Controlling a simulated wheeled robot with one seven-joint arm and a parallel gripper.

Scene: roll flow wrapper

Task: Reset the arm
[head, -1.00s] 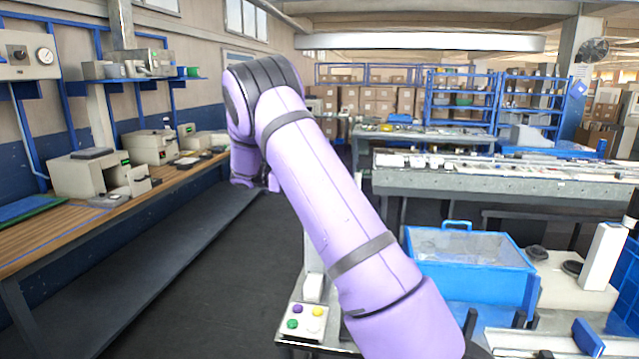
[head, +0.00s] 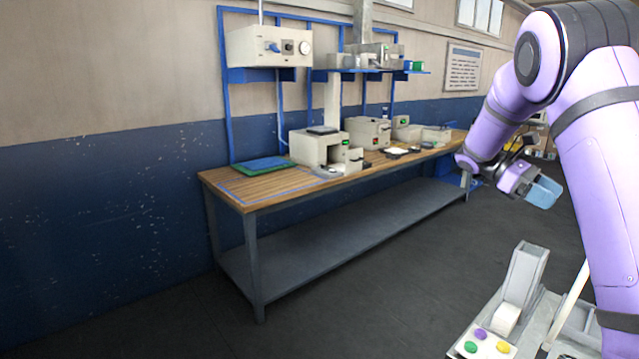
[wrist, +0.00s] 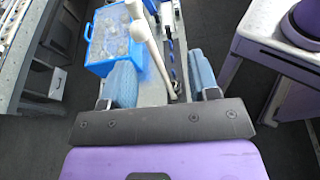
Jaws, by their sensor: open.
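My gripper (head: 543,189) is at the right of the head view, at the end of my bent purple arm, held in the air over the floor. In the wrist view my gripper (wrist: 162,85) shows two blue finger pads set wide apart. It is open, and I see nothing held between the pads. Below the pads in that view, at a distance, are a white post (wrist: 148,40) and a grey machine surface. In the head view one finger pad partly hides the other.
A wooden workbench (head: 285,190) with several beige instruments runs along the wall at left. A control panel with coloured buttons (head: 480,334) stands at the lower right. A blue bin (wrist: 108,38) shows in the wrist view. The dark floor (head: 380,290) between is clear.

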